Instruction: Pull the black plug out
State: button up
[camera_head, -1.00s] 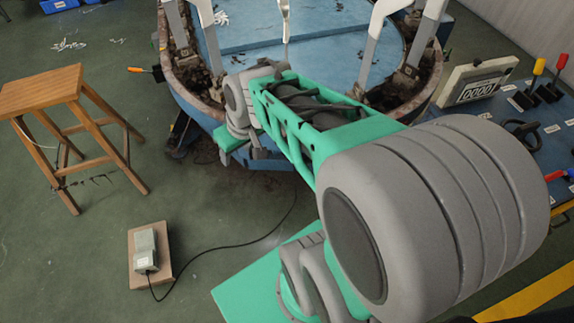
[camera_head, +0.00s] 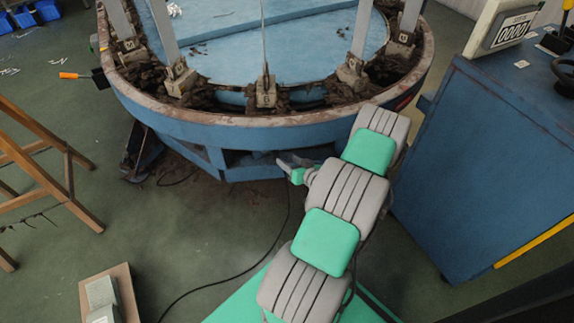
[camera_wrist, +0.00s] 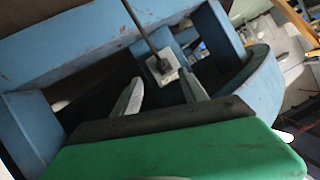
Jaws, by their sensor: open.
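The black plug (camera_wrist: 163,67) sits in a small pale socket (camera_wrist: 176,74) among the blue beams under the machine, in the wrist view. A dark cable (camera_wrist: 138,22) runs from it toward the top of that view. My gripper (camera_wrist: 164,90) is open. Its two pale fingers point toward the socket, one to the left of the plug and one close below the socket to the right. I cannot tell whether they touch it. In the head view my gripper (camera_head: 283,163) reaches low under the round machine's rim (camera_head: 245,130). The plug cannot be made out there.
A black cable (camera_head: 235,276) crosses the floor from a grey foot pedal (camera_head: 103,297) to the machine. A blue cabinet (camera_head: 485,165) stands close to the right of my arm.

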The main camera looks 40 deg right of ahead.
aim_at(276, 154)
jog(key=x, duration=0.2)
jog(key=b+x, duration=0.1)
jog(key=x, duration=0.3)
jog(key=shift+a, duration=0.35)
jog(key=shift+w+d, duration=0.1)
jog(key=shift+w, duration=0.2)
jog(key=shift+c, duration=0.2)
grip_shut()
